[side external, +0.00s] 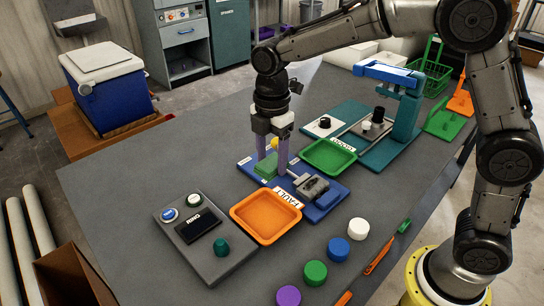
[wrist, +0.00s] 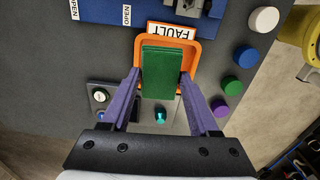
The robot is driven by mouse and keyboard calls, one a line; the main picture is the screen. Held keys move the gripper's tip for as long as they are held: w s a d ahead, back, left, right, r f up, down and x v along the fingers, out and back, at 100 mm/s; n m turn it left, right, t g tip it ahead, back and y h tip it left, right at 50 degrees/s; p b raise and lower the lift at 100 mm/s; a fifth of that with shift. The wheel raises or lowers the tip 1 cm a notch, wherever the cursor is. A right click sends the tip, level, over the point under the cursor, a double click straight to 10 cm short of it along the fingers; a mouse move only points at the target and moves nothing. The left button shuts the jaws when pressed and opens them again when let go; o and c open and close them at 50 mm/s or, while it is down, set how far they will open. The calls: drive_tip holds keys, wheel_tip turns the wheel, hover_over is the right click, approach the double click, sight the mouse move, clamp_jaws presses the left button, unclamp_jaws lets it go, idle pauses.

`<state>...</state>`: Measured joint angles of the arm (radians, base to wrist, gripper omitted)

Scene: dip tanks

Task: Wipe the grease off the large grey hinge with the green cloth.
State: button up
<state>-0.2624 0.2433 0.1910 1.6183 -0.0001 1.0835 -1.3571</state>
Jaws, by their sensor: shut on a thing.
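My gripper (side external: 273,168), with purple fingers, is over the blue board and points down. In the wrist view the gripper (wrist: 161,76) is shut on the green cloth (wrist: 162,60), a flat rectangular pad between the fingers. The cloth (side external: 266,166) also shows low between the fingers in the side view. A dark grey metal piece (side external: 313,187), which looks like the large hinge, lies on the blue board just right of the fingers, apart from the cloth. Part of it (wrist: 188,6) shows at the top edge of the wrist view. Grease cannot be made out.
An orange tray (side external: 237,209) labelled FAULT stands in front of the board (side external: 327,207). A grey button box (side external: 181,235) is to its left. A green tray (side external: 305,155) and a teal press (side external: 408,115) are behind. Coloured round caps (side external: 338,250) stand at front right.

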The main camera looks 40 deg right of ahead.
drive_tip(key=shift+s+d+f+n, duration=0.15)
drive_tip(key=shift+d+f+n, duration=0.05)
drive_tip(key=shift+f+n, duration=0.1)
drive_tip(key=m, duration=0.1)
approach(320, 178)
drive_tip(key=shift+d+f, duration=0.2)
drive_tip(key=shift+f, duration=1.4)
drive_tip(key=shift+d+f, duration=0.2)
drive_tip(key=shift+f, duration=1.4)
drive_tip(key=shift+a, duration=0.4)
drive_tip(key=shift+c, duration=1.3)
drive_tip(key=shift+a+f, duration=0.2)
drive_tip(key=shift+a, duration=3.6)
drive_tip(key=shift+d, duration=3.9)
drive_tip(key=r, duration=0.2)
drive_tip(key=shift+d+r, duration=0.3)
drive_tip(key=shift+r, duration=2.9)
